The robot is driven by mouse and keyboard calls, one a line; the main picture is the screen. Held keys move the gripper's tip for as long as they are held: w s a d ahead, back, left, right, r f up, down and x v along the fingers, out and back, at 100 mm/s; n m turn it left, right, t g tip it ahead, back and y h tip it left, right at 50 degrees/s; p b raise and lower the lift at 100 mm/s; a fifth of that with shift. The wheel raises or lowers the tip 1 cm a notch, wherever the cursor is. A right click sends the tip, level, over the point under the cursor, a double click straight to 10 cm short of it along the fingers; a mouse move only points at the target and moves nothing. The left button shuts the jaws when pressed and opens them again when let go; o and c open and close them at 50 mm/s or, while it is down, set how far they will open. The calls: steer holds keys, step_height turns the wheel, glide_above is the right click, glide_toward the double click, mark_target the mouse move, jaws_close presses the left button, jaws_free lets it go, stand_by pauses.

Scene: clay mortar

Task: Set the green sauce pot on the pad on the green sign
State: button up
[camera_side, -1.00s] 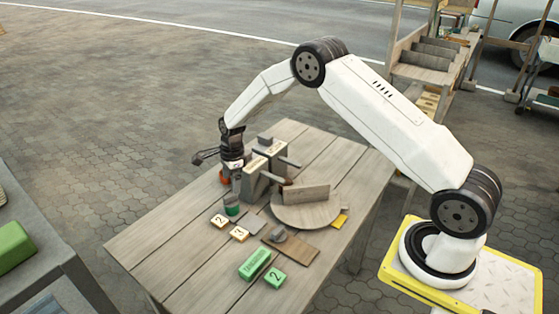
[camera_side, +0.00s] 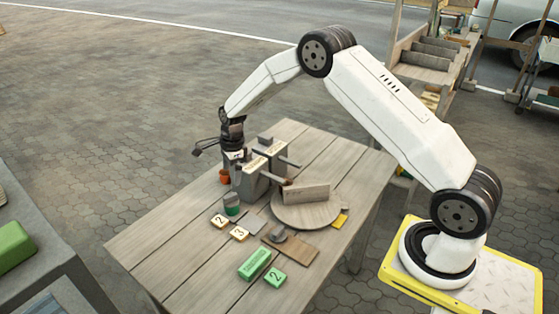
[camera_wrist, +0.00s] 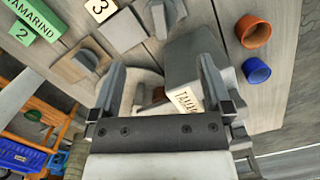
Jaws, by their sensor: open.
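The green sauce pot (camera_side: 232,205) appears to be a small pot with a green band, standing left of the grey posts; I cannot pick it out surely in the wrist view. The green sign (camera_side: 254,264), marked TAMARIND, lies near the front with a green 2 tile (camera_side: 275,278) beside it; it also shows in the wrist view (camera_wrist: 36,18). A brown board (camera_side: 302,246) with a grey knobbed piece lies behind the sign. My gripper (camera_wrist: 162,68) is open above the grey posts. The lettered top of one post shows between the fingers.
Two grey posts (camera_side: 252,183) stand mid-table beside a round board (camera_side: 320,213) bearing a wooden block. An orange pot (camera_wrist: 254,31) and a blue pot (camera_wrist: 256,70) lie right in the wrist view. Tiles 2 (camera_side: 219,221) and 3 (camera_side: 239,233) lie by a grey pad (camera_wrist: 120,31). The table's left front is clear.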

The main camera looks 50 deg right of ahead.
steer(key=s+a+r+n, duration=0.1)
steer(key=s+r+n, duration=0.2)
steer(key=s+n, duration=0.4)
steer(key=s+a+r+n+t, duration=0.1)
steer(key=s+r+n, duration=0.3)
steer(key=s+n, duration=0.4)
steer(key=s+a+r+n+t+h, duration=0.1)
steer(key=s+a+r+n, duration=0.2)
steer(key=s+n, duration=0.4)
steer(key=s, duration=0.4)
steer(key=shift+s+r+n, duration=0.15)
steer(key=shift+s+n, duration=0.15)
steer(key=shift+s, duration=0.1)
